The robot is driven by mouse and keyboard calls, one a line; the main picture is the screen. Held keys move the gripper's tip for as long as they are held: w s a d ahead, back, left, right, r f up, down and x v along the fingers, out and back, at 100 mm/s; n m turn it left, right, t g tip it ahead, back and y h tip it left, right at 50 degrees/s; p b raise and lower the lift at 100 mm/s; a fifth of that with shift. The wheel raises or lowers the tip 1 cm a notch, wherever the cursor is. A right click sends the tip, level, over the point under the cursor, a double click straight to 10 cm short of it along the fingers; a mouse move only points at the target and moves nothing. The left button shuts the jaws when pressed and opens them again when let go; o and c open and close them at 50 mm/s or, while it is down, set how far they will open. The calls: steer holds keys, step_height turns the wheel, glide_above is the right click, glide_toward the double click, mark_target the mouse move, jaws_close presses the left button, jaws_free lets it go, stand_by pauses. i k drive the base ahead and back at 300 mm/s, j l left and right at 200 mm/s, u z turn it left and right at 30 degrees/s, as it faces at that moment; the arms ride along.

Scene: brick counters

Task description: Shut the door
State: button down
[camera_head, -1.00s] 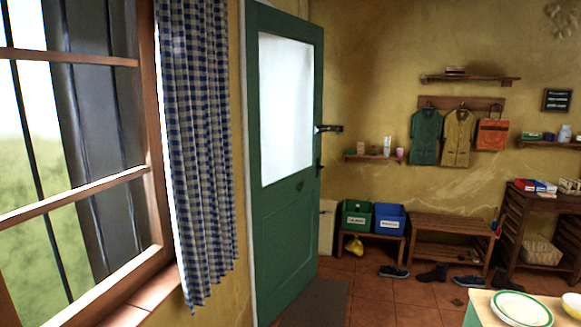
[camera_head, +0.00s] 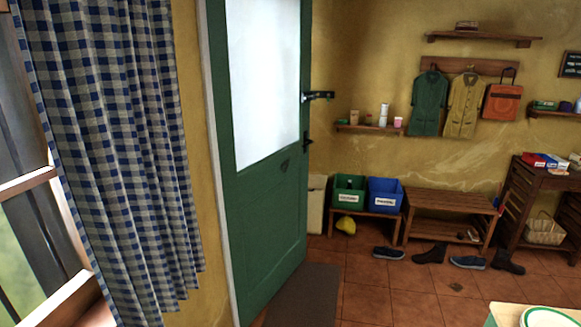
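The green door (camera_head: 262,215) with a large frosted glass pane (camera_head: 265,80) stands open into the room, left of centre in the head view. Its hinge side is at the white frame (camera_head: 217,150) on the left, and its free edge points toward the back wall. A dark lever handle (camera_head: 318,95) sticks out to the right from the free edge, with a second dark fitting (camera_head: 307,142) below it. My gripper is not in view.
A dark mat (camera_head: 303,297) lies by the door's foot. Shoes (camera_head: 430,254) lie before a wooden bench (camera_head: 450,213). Green (camera_head: 348,193) and blue (camera_head: 384,195) bins stand behind the door's edge. A table corner with a plate (camera_head: 550,317) is at lower right. Tiled floor (camera_head: 385,290) between is clear.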

mark_target(266, 202)
steer(key=i, duration=0.85)
steer(key=i+u, duration=0.15)
steer(key=i, duration=0.65)
steer(key=i+l, duration=0.2)
steer(key=i, duration=0.65)
steer(key=i+l+u, duration=0.15)
steer(key=i+u, duration=0.25)
steer(key=i+l+u, duration=0.4)
steer(key=i, duration=0.15)
steer(key=i+l+u, duration=0.4)
steer(key=j, duration=0.1)
